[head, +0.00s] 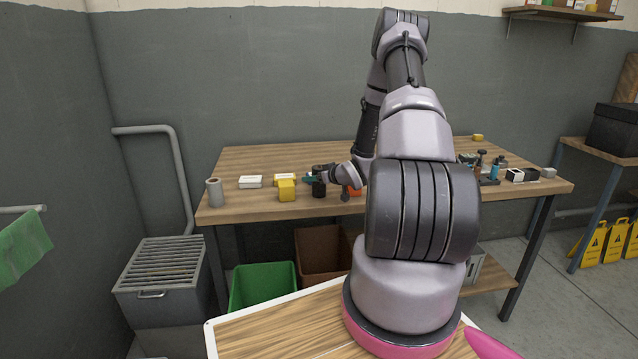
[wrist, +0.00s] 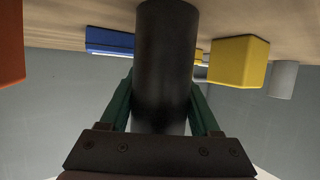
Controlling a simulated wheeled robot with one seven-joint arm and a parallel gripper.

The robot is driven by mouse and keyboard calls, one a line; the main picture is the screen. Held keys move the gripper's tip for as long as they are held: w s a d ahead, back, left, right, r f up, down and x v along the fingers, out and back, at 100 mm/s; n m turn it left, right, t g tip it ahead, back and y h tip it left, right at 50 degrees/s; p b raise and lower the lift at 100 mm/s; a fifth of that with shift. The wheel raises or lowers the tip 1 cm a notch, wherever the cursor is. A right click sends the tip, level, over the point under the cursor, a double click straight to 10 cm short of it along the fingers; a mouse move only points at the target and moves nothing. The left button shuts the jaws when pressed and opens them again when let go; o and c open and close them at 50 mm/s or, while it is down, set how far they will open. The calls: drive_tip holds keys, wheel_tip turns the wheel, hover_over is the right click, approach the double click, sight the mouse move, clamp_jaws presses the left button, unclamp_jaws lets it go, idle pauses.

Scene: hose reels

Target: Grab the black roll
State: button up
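The black roll (wrist: 165,70) is a dark upright cylinder. In the wrist view, which is upside down, it fills the middle, between my gripper's two green fingers. In the head view the black roll (head: 319,189) stands on the wooden workbench near its front edge. My gripper (head: 311,179) is low over the bench at the roll, with the fingers at its upper part. The fingers lie along both sides of the roll, their tips partly hidden by it. I cannot tell whether they press on it or leave a small gap.
A yellow block (head: 287,190) stands close left of the roll and an orange item (head: 354,190) to its right. A white box (head: 250,182), a second yellow box and a grey cylinder (head: 214,192) stand farther left. Several small items are at the bench's right end.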

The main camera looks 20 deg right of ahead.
clamp_jaws()
drive_tip(key=shift+r, duration=0.1)
